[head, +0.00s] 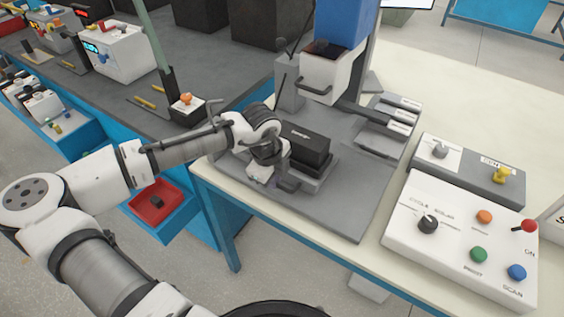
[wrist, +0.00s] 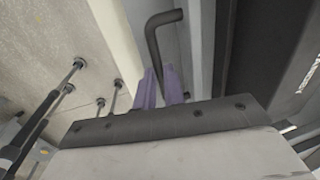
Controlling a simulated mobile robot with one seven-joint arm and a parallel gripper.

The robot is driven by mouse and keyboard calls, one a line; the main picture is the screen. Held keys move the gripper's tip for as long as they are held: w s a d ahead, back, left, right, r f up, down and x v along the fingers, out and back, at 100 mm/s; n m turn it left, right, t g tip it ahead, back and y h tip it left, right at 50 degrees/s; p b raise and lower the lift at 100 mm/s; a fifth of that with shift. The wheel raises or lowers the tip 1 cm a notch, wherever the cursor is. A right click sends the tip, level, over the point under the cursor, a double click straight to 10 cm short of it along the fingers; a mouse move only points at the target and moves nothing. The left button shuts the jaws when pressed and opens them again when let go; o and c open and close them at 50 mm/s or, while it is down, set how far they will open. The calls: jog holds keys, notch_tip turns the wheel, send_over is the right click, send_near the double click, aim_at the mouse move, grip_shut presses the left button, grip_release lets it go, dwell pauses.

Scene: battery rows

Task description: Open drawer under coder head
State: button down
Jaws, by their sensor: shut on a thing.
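The coder head (head: 328,72) is a white block under a blue column above the grey machine base. Below and in front of it, a black box (head: 300,150) sits on a grey drawer-like slide (head: 322,172) on the base. My gripper (head: 276,180) is at the near left of this slide, and its fingertips are hard to make out in the head view. In the wrist view, the purple fingers of my gripper (wrist: 161,87) are closed around the lower end of a dark bent bar handle (wrist: 152,42). The handle's upper end bends to the right toward a grey face.
A white control box (head: 460,240) with knobs and buttons stands on the right of the cream table (head: 310,248). Grey labelled blocks (head: 395,120) sit behind the slide. A red bin (head: 155,203) is low at the left. The floor gap lies in front.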

jog(key=shift+s+a, duration=0.6)
jog(key=shift+s, duration=0.2)
jog(key=c, duration=1.5)
grip_release()
jog(key=shift+r, duration=0.1)
jog(key=r, duration=0.4)
jog(key=s+a+r+b, duration=0.1)
jog(key=r, duration=0.4)
jog(key=s+r, duration=0.1)
jog(key=r, duration=0.3)
jog(key=shift+a+r, duration=0.15)
jog(key=shift+r, duration=0.05)
